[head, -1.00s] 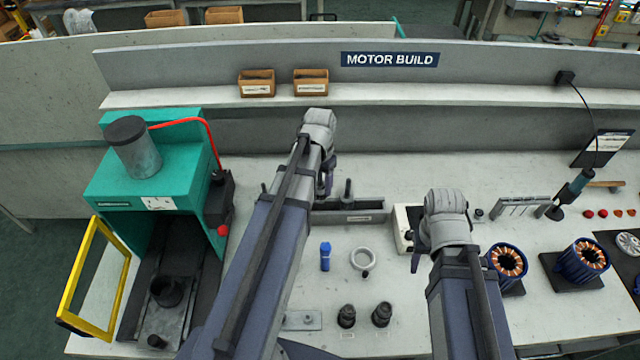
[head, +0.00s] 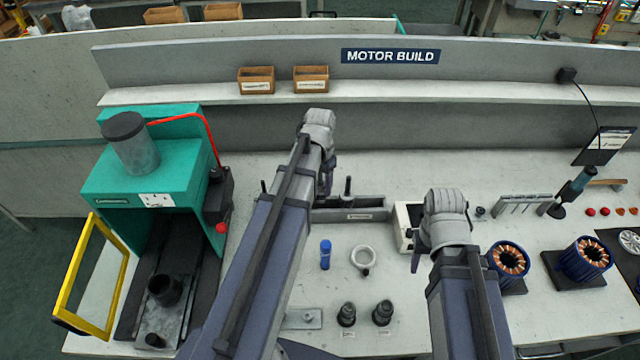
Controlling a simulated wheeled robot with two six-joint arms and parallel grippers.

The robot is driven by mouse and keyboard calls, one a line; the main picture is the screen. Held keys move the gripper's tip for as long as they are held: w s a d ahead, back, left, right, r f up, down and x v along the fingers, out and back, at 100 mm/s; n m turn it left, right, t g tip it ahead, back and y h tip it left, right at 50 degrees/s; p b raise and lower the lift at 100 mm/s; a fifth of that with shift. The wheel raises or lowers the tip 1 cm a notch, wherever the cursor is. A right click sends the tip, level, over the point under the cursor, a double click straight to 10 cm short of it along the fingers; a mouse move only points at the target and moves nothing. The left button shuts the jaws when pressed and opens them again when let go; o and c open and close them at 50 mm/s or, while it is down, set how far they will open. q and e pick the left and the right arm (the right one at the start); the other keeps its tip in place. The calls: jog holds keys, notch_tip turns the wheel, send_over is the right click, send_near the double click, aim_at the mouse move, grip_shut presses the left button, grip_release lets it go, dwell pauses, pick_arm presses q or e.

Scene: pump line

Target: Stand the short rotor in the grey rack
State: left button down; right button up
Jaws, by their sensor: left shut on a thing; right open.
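The grey rack (head: 370,215) is a low, dark, open trough with a label on its front, near the back of the bench. A dark pin (head: 347,186) stands up in it. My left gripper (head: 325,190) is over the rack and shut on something. My own arm hides most of the gripper and what it holds, so I cannot tell if that is the short rotor or whether it touches the rack. My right gripper (head: 416,262) is open, beside a small white box. Two dark, stepped cylindrical parts (head: 346,314) (head: 382,313) stand on the front of the bench.
A green press (head: 150,185) with a yellow guard frame (head: 90,275) stands at the left. Copper-wound stators (head: 509,259) (head: 586,258) are at the right. Two brown bins (head: 256,80) (head: 310,79) sit on the shelf.

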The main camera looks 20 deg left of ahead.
pick_arm(q)
jog(key=shift+f+b, duration=1.95)
jog(key=shift+b, duration=0.05)
jog(key=shift+c, duration=0.7)
grip_release()
jog(key=shift+o, duration=0.7)
jog(key=shift+r, duration=0.1)
notch_tip(320, 180, up, 6)
jog(key=p, duration=0.6)
